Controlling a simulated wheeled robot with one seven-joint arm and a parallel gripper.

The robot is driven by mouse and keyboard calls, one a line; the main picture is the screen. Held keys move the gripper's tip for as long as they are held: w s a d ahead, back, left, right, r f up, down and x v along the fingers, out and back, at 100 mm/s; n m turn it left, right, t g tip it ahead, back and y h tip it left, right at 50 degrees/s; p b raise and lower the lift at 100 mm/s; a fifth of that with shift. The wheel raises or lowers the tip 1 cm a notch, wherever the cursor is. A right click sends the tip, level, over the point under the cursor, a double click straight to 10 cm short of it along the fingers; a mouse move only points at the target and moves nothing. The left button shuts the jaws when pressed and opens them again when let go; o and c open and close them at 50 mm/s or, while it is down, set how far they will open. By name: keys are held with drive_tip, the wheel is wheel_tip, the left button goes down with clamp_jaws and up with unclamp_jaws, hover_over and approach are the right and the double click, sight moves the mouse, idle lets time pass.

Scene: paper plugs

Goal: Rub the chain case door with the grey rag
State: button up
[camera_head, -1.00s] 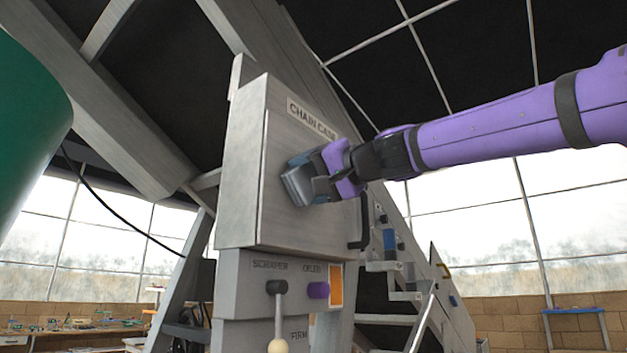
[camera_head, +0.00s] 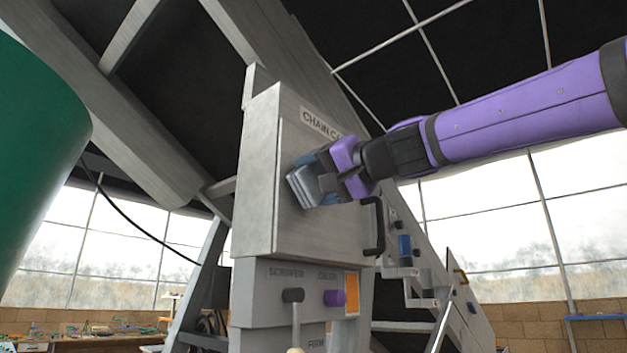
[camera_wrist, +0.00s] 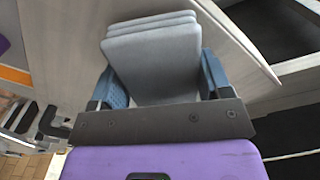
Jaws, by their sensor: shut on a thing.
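The chain case (camera_head: 262,160) is a tall grey metal box with a "CHAIN CASE" label, and its door is the flat front panel (camera_head: 300,232). My gripper (camera_head: 318,184) is in front of the door's upper middle part. It is shut on the grey rag (camera_head: 302,188), a folded pad of several layers. In the wrist view the rag (camera_wrist: 155,65) sits between the two blue fingers, with the pale door panel (camera_wrist: 60,50) behind it. The rag is at or very near the door; I cannot tell whether it touches.
A black handle (camera_head: 376,226) sticks out at the door's right edge. Below are a lever (camera_head: 293,296) marked SCRAPER, a purple knob (camera_head: 335,298) and an orange panel (camera_head: 352,295). A large green cylinder (camera_head: 40,150) fills the left edge. A cluttered bench (camera_head: 100,335) stands behind at lower left.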

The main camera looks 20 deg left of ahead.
drive_tip(key=shift+v, duration=2.25)
drive_tip(key=shift+v, duration=1.5)
